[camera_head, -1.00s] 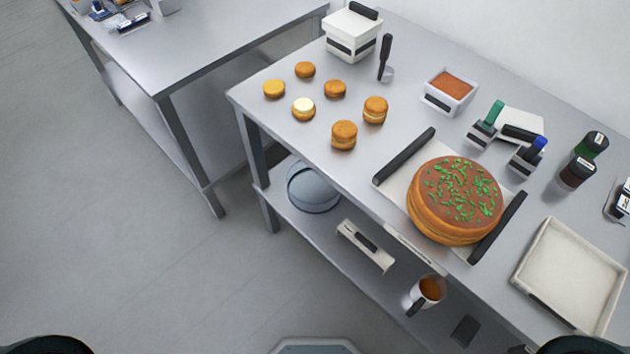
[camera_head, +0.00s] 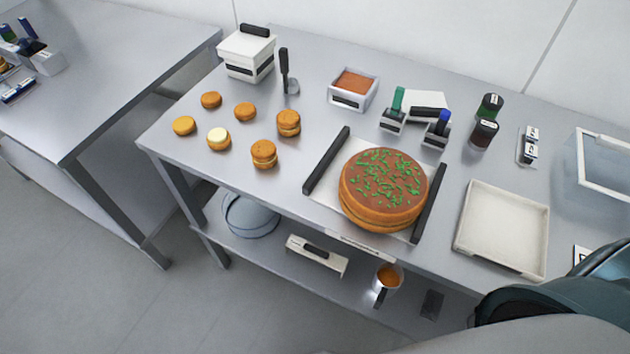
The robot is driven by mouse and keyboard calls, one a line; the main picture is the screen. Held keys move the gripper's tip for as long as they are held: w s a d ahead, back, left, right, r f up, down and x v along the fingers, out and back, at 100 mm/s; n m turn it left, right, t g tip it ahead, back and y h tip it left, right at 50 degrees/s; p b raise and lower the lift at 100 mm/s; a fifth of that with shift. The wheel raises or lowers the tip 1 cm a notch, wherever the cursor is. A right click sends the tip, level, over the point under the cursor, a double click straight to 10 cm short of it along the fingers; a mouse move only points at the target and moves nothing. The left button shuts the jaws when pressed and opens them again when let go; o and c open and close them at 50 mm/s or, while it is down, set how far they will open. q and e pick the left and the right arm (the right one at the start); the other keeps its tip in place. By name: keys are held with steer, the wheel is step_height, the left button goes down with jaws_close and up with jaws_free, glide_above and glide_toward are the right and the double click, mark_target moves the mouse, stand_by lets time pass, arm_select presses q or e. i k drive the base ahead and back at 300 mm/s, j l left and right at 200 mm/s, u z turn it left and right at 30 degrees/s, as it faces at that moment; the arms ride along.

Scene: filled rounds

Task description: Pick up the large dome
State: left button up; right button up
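A round, bluish, see-through dome-like thing (camera_head: 250,216) sits on the lower shelf, under the left end of the table. The tabletop hides part of it. A large round cake (camera_head: 384,190) with brown topping and green sprinkles stands uncovered on a tray with two black handles on the tabletop. A dark teal part of my own arm shows at the lower right. Neither of my grippers is in view.
Several small round cakes (camera_head: 264,154) stand on the table's left part. An empty white tray (camera_head: 502,228) and a clear-sided box (camera_head: 606,165) are at the right. Open floor lies at the lower left.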

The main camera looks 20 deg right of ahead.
mark_target(247, 219)
steer(key=i+j+z, duration=0.25)
steer(key=j, duration=0.15)
steer(key=i+j+z, duration=0.2)
steer(key=j, duration=0.25)
steer(key=j+z, duration=0.25)
steer(key=j, duration=0.15)
steer(key=i+j+z, duration=0.25)
steer(key=j, duration=0.25)
steer(key=k, duration=0.1)
